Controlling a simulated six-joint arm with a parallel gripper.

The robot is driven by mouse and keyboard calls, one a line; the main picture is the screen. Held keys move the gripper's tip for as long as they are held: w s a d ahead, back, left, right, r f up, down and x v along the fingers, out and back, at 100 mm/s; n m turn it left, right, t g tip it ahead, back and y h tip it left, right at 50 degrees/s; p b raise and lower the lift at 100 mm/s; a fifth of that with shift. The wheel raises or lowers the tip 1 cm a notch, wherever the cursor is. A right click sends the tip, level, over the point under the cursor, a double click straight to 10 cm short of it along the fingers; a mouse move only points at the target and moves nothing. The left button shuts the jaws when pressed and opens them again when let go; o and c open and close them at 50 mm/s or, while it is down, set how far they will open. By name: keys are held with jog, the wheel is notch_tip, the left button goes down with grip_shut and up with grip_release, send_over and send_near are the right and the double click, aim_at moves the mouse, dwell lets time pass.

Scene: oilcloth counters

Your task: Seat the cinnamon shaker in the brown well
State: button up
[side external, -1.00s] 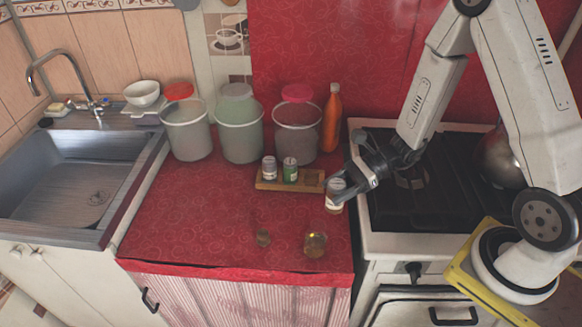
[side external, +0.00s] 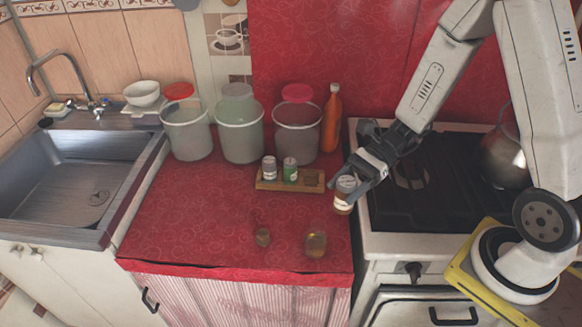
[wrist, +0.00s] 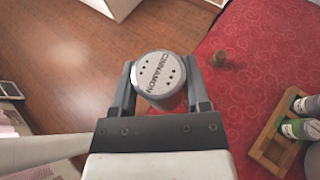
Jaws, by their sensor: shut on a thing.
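The cinnamon shaker (wrist: 159,77) has a grey lid lettered CINNAMON. My gripper (wrist: 158,98) is shut on it, one finger on each side. In the side external view my gripper (side external: 364,178) holds the shaker (side external: 344,195) roughly upright at the counter's right edge, beside the stove. The wooden rack (side external: 268,186) lies to the left of it, with an empty brown well (side external: 312,179) at its right end. The rack also shows at the right of the wrist view (wrist: 258,154). How high the shaker is above the counter is hard to tell.
A grey-lidded shaker (side external: 269,168) and a green-labelled shaker (side external: 290,170) stand in the rack. Buckets (side external: 297,130) and an orange bottle (side external: 331,120) stand behind. The counter's left middle is clear.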

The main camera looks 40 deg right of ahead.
jog(key=s+f+n+g+h, duration=0.1)
jog(key=s+f+n+g, duration=0.1)
jog(key=s+n+g, duration=0.45)
jog(key=s+d+f+n+g+h, duration=0.1)
jog(key=s+d+n+g+h, duration=0.3)
jog(key=n+h, duration=0.4)
jog(key=s+d+f+n+g+h, duration=0.1)
jog(key=s+d+n+g+h, duration=0.1)
jog(key=d+n+g+h, duration=0.35)
jog(key=w+d+r+n+t+h, duration=0.2)
jog(key=w+d+n+t+h, duration=0.1)
jog(key=w+n+t+h, duration=0.45)
jog(key=w+d+r+n+t+h, duration=0.1)
jog(key=w+d+n+t+h, duration=0.1)
jog(key=w+n+t+h, duration=0.5)
jog(key=w+a+r+n+t+y, duration=0.1)
jog(key=w+a+n+t+y, duration=0.2)
jog(key=w+n+t, duration=0.4)
jog(key=shift+n+g, duration=0.25)
jog(key=shift+g, duration=0.3)
jog(key=shift+s+f, duration=0.3)
jog(key=shift+f, duration=0.75)
jog(key=shift+s+f, duration=0.25)
jog(key=shift+f, duration=0.75)
